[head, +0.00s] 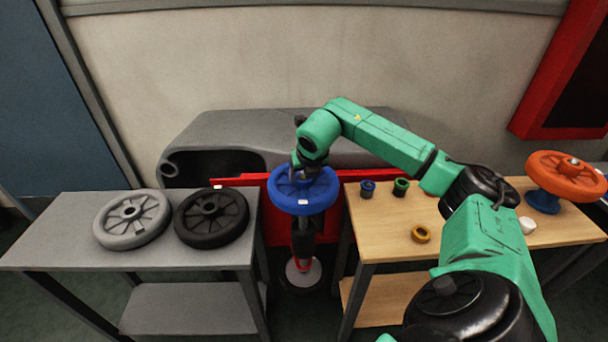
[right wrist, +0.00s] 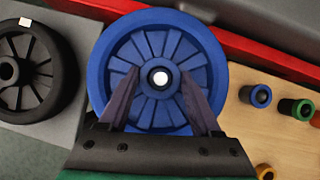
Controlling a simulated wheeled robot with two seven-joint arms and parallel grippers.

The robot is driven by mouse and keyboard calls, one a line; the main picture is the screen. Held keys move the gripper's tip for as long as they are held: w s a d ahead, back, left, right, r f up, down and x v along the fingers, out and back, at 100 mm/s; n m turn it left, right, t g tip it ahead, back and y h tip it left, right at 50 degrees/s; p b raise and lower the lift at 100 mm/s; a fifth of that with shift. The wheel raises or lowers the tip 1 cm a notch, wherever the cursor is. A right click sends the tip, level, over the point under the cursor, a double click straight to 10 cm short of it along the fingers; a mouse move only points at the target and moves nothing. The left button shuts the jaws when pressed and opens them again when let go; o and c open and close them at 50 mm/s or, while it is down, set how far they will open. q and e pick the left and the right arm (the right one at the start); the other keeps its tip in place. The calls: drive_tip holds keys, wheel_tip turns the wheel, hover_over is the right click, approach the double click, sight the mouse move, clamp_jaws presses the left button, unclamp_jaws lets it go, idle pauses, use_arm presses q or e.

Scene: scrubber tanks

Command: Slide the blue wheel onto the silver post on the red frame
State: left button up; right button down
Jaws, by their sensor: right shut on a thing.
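The blue wheel (head: 318,197) is level in front of the red frame (head: 262,215), between the two tables. My right gripper (head: 302,168) is above it and shut on its hub. In the right wrist view the blue wheel (right wrist: 104,70) is seen face-on, with the fingers of my right gripper (right wrist: 160,78) on either side of the hub. A bright round end, seemingly the silver post (right wrist: 160,78), shows in the middle of the hub. The rest of the post is hidden; I cannot tell how far down the wheel sits. My left gripper is not in view.
A grey wheel (head: 112,238) and a black wheel (head: 190,237) lie on the grey table (head: 60,250). The wooden table (head: 380,240) holds blue (head: 367,188), green (head: 401,186) and yellow (head: 421,234) rings and an orange wheel (head: 560,180). A grey tank (head: 260,125) stands behind.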

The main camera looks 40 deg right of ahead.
drive_tip(key=shift+f+b, duration=0.1)
drive_tip(key=shift+b, duration=0.2)
idle(0.5)
idle(0.4)
drive_tip(key=shift+c, duration=0.4)
unclamp_jaws()
drive_tip(key=shift+o, duration=0.4)
drive_tip(key=shift+f, duration=0.15)
drive_tip(key=shift+r, duration=0.2)
drive_tip(key=shift+r+p, duration=3.7)
drive_tip(key=shift+r, duration=1.3)
drive_tip(key=shift+s+f, duration=0.1)
